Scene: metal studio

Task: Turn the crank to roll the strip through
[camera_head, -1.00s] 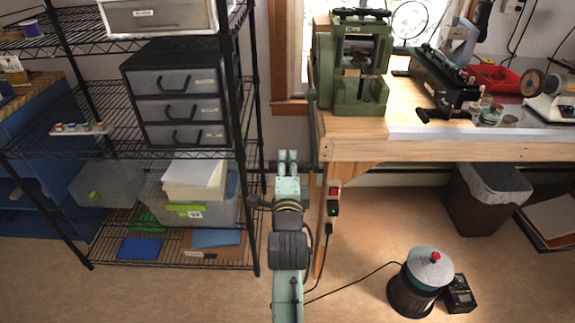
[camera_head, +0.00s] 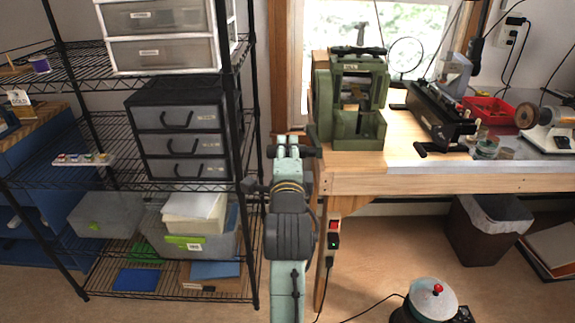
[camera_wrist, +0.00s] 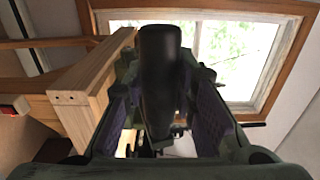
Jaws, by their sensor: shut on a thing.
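The green rolling mill (camera_head: 323,105) stands on the left end of the wooden workbench in the head view. Its crank is on its left side, largely hidden by my arm. My gripper (camera_head: 287,142) is at bench-top height, just left of the mill. In the wrist view, the dark, rounded crank handle (camera_wrist: 160,75) stands between the two purple-padded fingers of my gripper (camera_wrist: 163,118), which is shut on it. I cannot clearly make out the strip in the mill.
The workbench (camera_head: 430,182) edge is close right of my gripper. A black wire shelf (camera_head: 233,150) with drawer units stands close on the left. A red-switched power box (camera_head: 333,232) hangs on the bench leg. A pot with a red knob (camera_head: 432,300) is on the floor.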

